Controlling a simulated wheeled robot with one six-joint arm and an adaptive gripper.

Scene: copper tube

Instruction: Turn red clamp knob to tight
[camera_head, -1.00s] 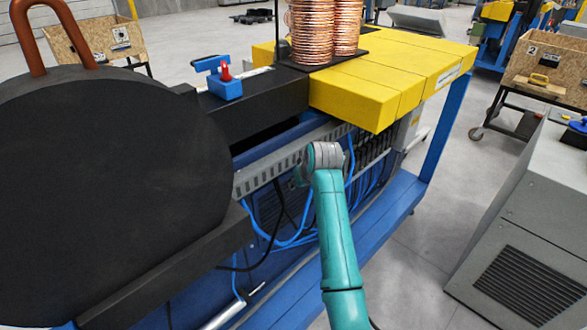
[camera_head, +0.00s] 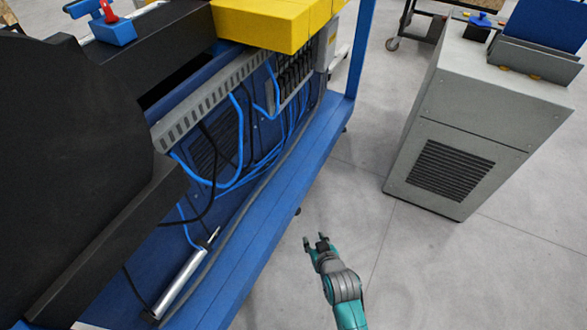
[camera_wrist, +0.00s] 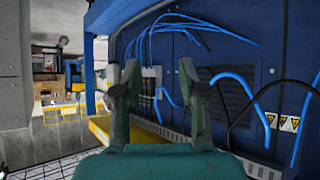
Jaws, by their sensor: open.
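The red clamp knob (camera_head: 109,12) sits on a blue clamp block (camera_head: 113,30) on the black machine top, at the upper left of the head view. My gripper (camera_head: 317,238) is open and empty at the lower middle of the head view, in front of the machine's blue lower frame and well away from the knob. In the wrist view my gripper's two fingers (camera_wrist: 157,85) stand apart with nothing between them. They face the machine's blue side panel and cables. The knob does not show in the wrist view.
A large black disc-shaped body (camera_head: 70,160) fills the left. A yellow block (camera_head: 270,22) overhangs the machine's front. Blue and black cables (camera_head: 240,140) hang below it. A grey cabinet (camera_head: 470,120) stands at the right. The floor between machine and cabinet is clear.

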